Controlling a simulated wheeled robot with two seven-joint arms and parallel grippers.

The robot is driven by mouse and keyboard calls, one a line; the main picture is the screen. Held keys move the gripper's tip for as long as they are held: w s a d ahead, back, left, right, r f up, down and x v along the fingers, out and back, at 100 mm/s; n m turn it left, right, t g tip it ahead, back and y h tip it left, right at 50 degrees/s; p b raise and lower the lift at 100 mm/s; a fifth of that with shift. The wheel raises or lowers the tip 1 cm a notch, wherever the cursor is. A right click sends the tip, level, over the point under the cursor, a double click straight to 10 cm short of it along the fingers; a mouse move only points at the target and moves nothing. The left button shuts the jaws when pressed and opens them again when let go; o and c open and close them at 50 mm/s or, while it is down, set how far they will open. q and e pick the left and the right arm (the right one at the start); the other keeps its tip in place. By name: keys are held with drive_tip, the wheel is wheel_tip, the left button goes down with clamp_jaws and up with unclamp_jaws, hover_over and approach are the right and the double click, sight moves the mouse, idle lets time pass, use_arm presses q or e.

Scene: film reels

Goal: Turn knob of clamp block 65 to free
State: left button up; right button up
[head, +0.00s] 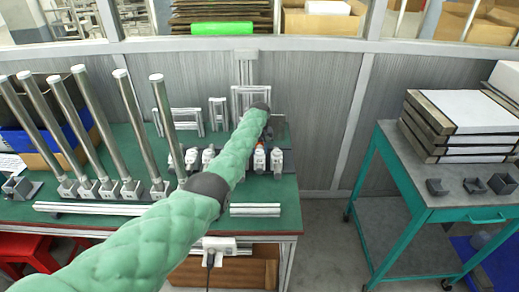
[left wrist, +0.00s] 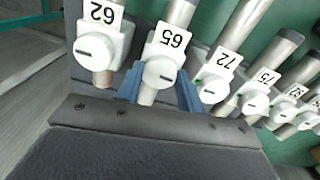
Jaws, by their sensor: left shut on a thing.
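Clamp block 65 (left wrist: 169,41) is white with a number label and shows in the middle of the left wrist view. Its round white knob (left wrist: 159,73) has a dark slot that lies nearly level in that picture. The blue fingers of my left gripper (left wrist: 159,80) stand on either side of the knob, shut on clamp block 65. How much of the grip is on the knob itself is hard to see. My right gripper is not in view.
Clamp block 62 (left wrist: 101,44) and clamp block 72 (left wrist: 214,83) stand close on both sides, with several more to the right. Tall metal posts (head: 86,115) stand on the left of the green table (head: 262,192). A side cart (head: 390,165) stands at right.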

sight(260, 151)
use_arm(q)
drive_tip(key=shift+w+r+n, duration=0.1)
drive_tip(key=shift+r+n, duration=0.05)
drive_tip(key=shift+n, duration=0.35)
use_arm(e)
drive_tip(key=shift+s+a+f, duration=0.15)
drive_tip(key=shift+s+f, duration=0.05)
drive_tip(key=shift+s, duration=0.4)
use_arm(q)
drive_tip(key=o, duration=1)
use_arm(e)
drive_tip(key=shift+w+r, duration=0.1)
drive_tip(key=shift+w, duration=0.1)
use_arm(q)
drive_tip(key=shift+r, duration=0.5)
wheel_tip(260, 151, up, 6)
drive_tip(key=shift+f+b, duration=0.1)
drive_tip(key=shift+b, duration=0.85)
drive_tip(key=shift+r, duration=0.4)
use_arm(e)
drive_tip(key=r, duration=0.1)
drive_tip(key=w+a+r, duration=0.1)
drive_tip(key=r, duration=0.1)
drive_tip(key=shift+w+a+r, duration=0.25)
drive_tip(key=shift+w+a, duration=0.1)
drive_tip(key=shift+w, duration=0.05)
